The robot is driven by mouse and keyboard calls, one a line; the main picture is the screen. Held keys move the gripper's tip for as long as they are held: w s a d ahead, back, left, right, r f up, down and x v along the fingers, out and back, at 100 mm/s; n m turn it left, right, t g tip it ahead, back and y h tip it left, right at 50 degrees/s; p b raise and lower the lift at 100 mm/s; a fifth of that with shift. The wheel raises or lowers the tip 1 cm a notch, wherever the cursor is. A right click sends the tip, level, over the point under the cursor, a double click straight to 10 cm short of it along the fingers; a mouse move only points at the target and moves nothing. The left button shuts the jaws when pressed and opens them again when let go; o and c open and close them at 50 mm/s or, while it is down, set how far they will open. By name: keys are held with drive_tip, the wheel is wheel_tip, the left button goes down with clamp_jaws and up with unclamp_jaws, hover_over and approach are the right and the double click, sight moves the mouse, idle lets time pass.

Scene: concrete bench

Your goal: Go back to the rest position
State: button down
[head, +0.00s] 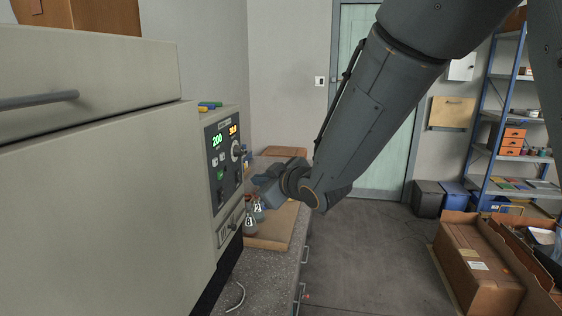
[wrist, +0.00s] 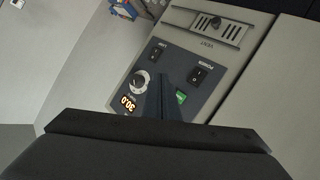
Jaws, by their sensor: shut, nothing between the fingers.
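My gripper (head: 262,188) is at the end of my arm, in front of the control panel (head: 224,160) of a large beige machine (head: 100,170). In the wrist view my gripper (wrist: 166,80) shows as shut dark fingers over the panel, with nothing held. The panel has a round knob (wrist: 141,80), a green button (wrist: 181,97) and a power switch (wrist: 199,75). Its displays read 200 in green and about 30.0 in orange in the head view. Whether the fingers touch the panel cannot be told.
Numbered flasks (head: 250,222) stand on a board (head: 277,228) on the bench, below my gripper. A door (head: 385,150) is at the back. Blue shelving (head: 500,120) and cardboard boxes (head: 475,262) stand at the right. The floor (head: 365,255) between is clear.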

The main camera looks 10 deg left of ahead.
drive_tip(key=s+d+f+m+g+h, duration=0.1)
drive_tip(key=s+d+f+m+h, duration=0.1)
drive_tip(key=d+f, duration=0.35)
drive_tip(key=s+d+f+m+g+h, duration=0.1)
drive_tip(key=s+d+f+m+h, duration=0.15)
drive_tip(key=d, duration=0.65)
drive_tip(key=s+d+f+m+g+h, duration=0.1)
drive_tip(key=d+f+m+h, duration=0.2)
drive_tip(key=d, duration=0.5)
drive_tip(key=s+d+f+m+g+h, duration=0.1)
drive_tip(key=s+d+f+m+g, duration=0.2)
drive_tip(key=s, duration=0.6)
drive_tip(key=s+d+f+m+g+h+b, duration=0.1)
drive_tip(key=s+d+f+m+g, duration=0.2)
drive_tip(key=s+d, duration=0.5)
drive_tip(key=shift+s, duration=0.6)
drive_tip(key=shift+f, duration=0.1)
